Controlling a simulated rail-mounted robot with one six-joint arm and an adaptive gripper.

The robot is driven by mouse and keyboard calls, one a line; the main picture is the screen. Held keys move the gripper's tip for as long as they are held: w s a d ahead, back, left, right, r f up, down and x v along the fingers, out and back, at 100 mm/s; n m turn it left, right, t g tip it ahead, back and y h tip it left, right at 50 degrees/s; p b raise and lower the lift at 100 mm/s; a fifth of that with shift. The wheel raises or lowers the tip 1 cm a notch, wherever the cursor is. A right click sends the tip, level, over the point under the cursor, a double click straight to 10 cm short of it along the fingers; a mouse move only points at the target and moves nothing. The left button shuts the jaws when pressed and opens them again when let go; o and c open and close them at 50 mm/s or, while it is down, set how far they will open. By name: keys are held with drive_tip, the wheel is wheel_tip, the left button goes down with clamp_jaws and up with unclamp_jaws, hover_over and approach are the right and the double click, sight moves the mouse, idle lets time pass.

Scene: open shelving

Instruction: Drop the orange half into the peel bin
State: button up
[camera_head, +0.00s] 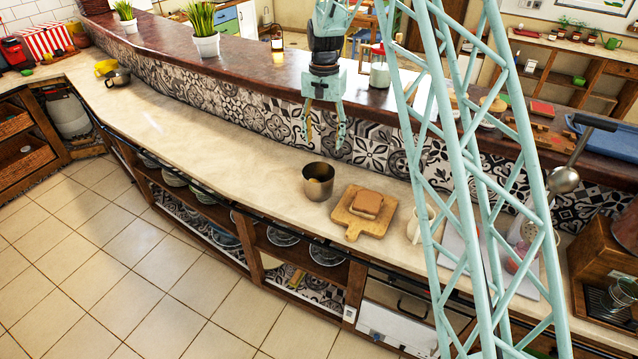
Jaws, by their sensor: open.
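No other orange half is visible. My gripper (325,144) points down above and behind the bin in the picture, in front of the patterned tile wall. Its two fingers are spread apart with nothing between them, and it is clear of the bin.
A wooden board (350,226) with brown bread slices (367,203) lies right of the bin. A white pitcher (420,225) stands beyond it, partly behind my lattice column. The counter (220,145) left of the bin is clear. A raised dark ledge (260,67) runs behind.

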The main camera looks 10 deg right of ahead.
drive_tip(key=shift+r, duration=2.6)
drive_tip(key=s+r+n+t+b, duration=0.1)
drive_tip(key=s+r+b, duration=0.1)
drive_tip(key=s+r, duration=0.6)
drive_tip(key=s+r+n+b, duration=0.15)
drive_tip(key=s+r, duration=0.35)
drive_tip(key=s, duration=0.7)
drive_tip(key=s+r+n+t+b, duration=0.1)
drive_tip(key=s+r+b, duration=0.2)
drive_tip(key=s+r, duration=0.45)
drive_tip(key=s+f+n+t+b, duration=0.1)
drive_tip(key=s+f+b, duration=0.2)
drive_tip(key=s, duration=1.4)
drive_tip(key=s+f+n+t+b, duration=0.1)
drive_tip(key=s+f, duration=0.4)
drive_tip(key=s, duration=1.2)
drive_tip(key=shift+n+b, duration=0.45)
drive_tip(key=shift+b, duration=0.6)
